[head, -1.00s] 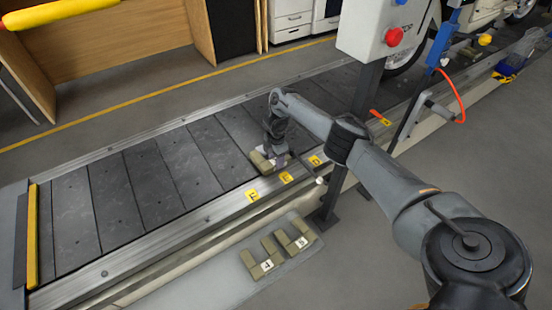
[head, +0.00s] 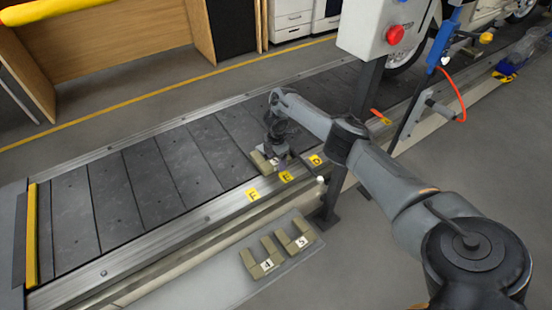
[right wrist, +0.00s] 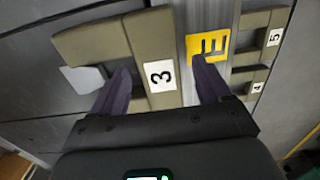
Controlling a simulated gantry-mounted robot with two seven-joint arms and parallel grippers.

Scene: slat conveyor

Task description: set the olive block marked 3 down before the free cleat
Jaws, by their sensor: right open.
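The olive block marked 3 (head: 258,160) lies on the dark slats at the conveyor's near edge, by the yellow label E (head: 286,176). In the right wrist view, the block (right wrist: 144,42) is notched, its white 3 label facing me. My right gripper (head: 277,150) is right at the block. In the right wrist view, its open fingers (right wrist: 160,68) stand either side of the labelled part, one in the notch, one toward label E. Contact cannot be told. A pale piece (right wrist: 84,78), possibly a cleat, shows beside the block, partly hidden. My left gripper is out of view.
Olive blocks marked 4 (head: 256,263) and 5 (head: 297,238) lie on a pale plate (head: 215,292) in front of the conveyor. Labels F (head: 252,195) and D (head: 315,160) mark the rail. A post (head: 352,130) with a control box stands right of the gripper.

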